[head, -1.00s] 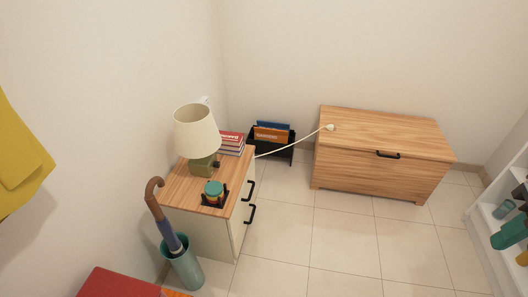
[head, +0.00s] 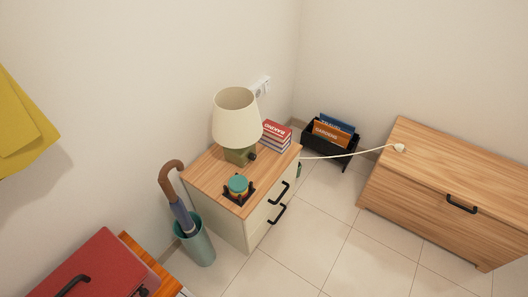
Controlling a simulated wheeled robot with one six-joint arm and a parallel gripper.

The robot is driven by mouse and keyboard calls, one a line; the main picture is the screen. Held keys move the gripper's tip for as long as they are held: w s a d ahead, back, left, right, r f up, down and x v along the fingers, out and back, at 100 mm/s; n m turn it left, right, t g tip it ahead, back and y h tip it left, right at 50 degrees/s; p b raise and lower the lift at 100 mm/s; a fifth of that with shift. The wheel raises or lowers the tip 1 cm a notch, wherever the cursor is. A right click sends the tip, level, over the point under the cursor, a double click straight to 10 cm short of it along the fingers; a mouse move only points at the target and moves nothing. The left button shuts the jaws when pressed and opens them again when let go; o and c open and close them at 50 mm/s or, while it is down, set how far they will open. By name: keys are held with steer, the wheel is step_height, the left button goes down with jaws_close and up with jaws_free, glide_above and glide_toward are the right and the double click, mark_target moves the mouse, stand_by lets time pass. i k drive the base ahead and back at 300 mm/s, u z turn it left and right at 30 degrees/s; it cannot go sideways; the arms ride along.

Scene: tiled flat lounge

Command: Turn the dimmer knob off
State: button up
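A small dark knob (head: 252,156) sits on the side of the olive-green base of a table lamp (head: 237,119) with a cream shade. It may be the dimmer knob; its setting is too small to read. The lamp stands upright on a wooden-topped cabinet (head: 208,172) against the left wall, and its shade looks unlit. A pale cord runs from behind the cabinet to a white plug (head: 399,147) lying on the wooden chest. My gripper is not in view.
Red-spined books (head: 276,135) and a teal-lidded jar in a dark holder (head: 237,187) share the cabinet top. An umbrella stand (head: 197,244) is left of the cabinet. A chest (head: 430,165) stands right, with a magazine rack (head: 330,138) between. Tiled floor (head: 305,235) in front is clear.

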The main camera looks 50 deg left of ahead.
mark_target(252, 156)
steer(key=u, duration=0.45)
steer(key=i, duration=0.65)
steer(key=u, duration=0.7)
steer(key=i, duration=0.55)
steer(key=u, duration=0.05)
